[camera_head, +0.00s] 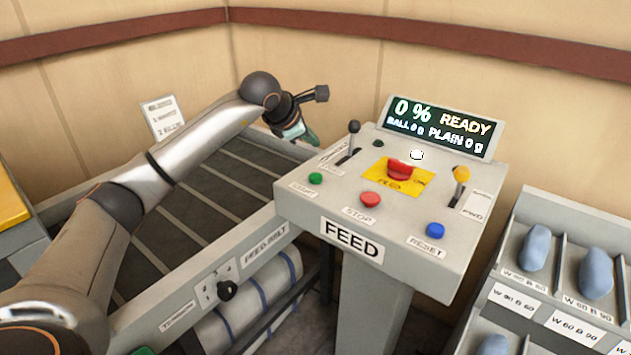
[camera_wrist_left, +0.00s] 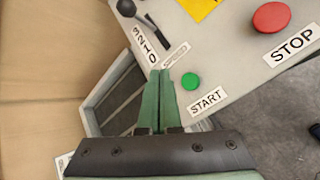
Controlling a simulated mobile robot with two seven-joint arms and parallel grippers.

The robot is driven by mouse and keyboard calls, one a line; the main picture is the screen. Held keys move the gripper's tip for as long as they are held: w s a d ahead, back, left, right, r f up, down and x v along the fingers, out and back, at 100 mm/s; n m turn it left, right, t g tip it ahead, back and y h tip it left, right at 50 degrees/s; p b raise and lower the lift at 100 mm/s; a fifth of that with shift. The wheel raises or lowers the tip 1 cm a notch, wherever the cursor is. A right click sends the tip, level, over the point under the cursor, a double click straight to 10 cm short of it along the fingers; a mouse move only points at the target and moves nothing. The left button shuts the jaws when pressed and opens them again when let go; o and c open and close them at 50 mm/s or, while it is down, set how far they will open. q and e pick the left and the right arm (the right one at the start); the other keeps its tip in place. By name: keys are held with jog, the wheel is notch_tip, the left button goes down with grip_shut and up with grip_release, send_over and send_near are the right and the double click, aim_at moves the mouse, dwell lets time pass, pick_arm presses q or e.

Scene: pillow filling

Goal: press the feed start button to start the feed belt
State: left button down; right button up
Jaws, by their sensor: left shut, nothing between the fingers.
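The green start button (camera_head: 315,179) sits at the near left of the grey FEED console (camera_head: 300,205), beside a START label. It also shows in the left wrist view (camera_wrist_left: 190,81), just right of the fingertips. My left gripper (camera_head: 309,138) is shut and empty, above the belt and beyond the console's left edge in the head view. Its green fingers (camera_wrist_left: 160,75) point toward the console and appear apart from the button. The feed belt (camera_head: 200,205) lies left of the console. My right gripper is not in view.
The console also carries a red STOP button (camera_head: 370,199), a blue RESET button (camera_head: 435,230), a red button on a yellow plate (camera_head: 400,169) and a black-knobbed lever (camera_head: 353,128). The display (camera_head: 440,127) reads 0 % READY. A rack (camera_head: 530,200) with blue bundles stands at right.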

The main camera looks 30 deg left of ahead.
aim_at(312, 178)
pick_arm(q)
notch_tip(312, 178, down, 6)
jog(key=b, duration=0.4)
jog(key=shift+f, duration=0.2)
dwell(0.6)
jog(key=shift+f, duration=0.15)
dwell(0.9)
jog(key=shift+f+b, duration=0.25)
jog(key=shift+b, duration=0.1)
jog(key=shift+f+b, duration=0.4)
jog(key=shift+f, duration=0.2)
dwell(0.6)
jog(key=shift+r, duration=0.1)
jog(key=shift+r+p, duration=0.7)
jog(key=shift+r, duration=0.15)
